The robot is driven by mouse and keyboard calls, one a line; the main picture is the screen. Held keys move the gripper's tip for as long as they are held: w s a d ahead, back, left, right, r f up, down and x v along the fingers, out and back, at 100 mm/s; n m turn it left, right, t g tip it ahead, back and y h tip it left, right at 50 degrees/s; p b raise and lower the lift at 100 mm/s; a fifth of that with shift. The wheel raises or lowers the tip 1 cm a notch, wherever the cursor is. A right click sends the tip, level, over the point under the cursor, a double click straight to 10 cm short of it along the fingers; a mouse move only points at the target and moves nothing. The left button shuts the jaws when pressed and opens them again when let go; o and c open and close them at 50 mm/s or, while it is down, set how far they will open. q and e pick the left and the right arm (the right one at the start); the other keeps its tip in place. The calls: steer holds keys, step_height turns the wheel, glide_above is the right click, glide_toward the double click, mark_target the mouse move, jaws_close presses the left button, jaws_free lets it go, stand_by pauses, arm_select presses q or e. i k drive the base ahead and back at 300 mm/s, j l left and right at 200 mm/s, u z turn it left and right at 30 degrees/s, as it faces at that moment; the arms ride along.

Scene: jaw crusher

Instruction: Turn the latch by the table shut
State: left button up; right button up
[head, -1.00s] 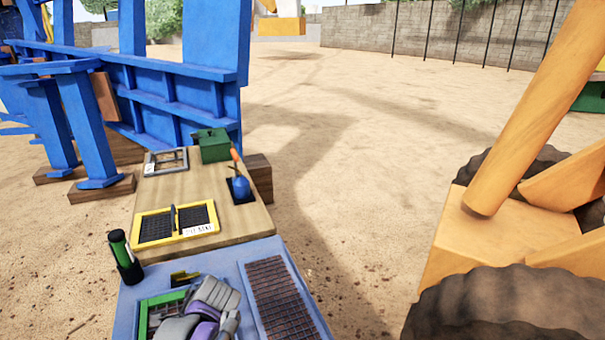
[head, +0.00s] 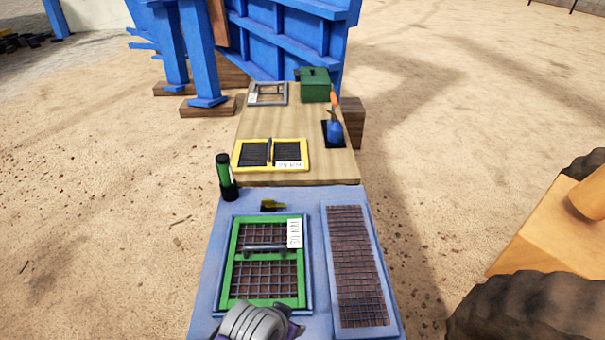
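A small yellow latch (head: 272,205) on a dark base sits on the blue table (head: 207,290), just beyond a green-framed grid panel (head: 234,262). The latch's yellow arm lies roughly sideways, its end toward the right, and does not visibly overlap the green frame. The panel has a dark handle bar across its middle and a white label at its upper right. A grey and purple part of one of my arms shows at the bottom edge, over the near edge of the panel, well short of the latch. No gripper fingers show.
A brown mesh panel (head: 358,265) lies at the table's right. A green and black cylinder (head: 226,177) stands at its far left corner. Beyond, a wooden top (head: 335,172) carries a yellow-framed grid (head: 255,154), a blue lever with orange grip (head: 334,130) and a green box (head: 315,85).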

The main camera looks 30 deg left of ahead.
mark_target(267, 203)
steer(key=i+l+u, duration=0.15)
steer(key=u, duration=0.3)
steer(key=i+l+u, duration=0.1)
steer(key=u, duration=0.35)
steer(key=i+l+u, duration=0.1)
steer(key=l+u, duration=0.25)
steer(key=u, duration=0.15)
steer(key=l+u, duration=0.25)
steer(key=u, duration=0.2)
steer(key=l+u, duration=0.3)
steer(key=u, duration=0.15)
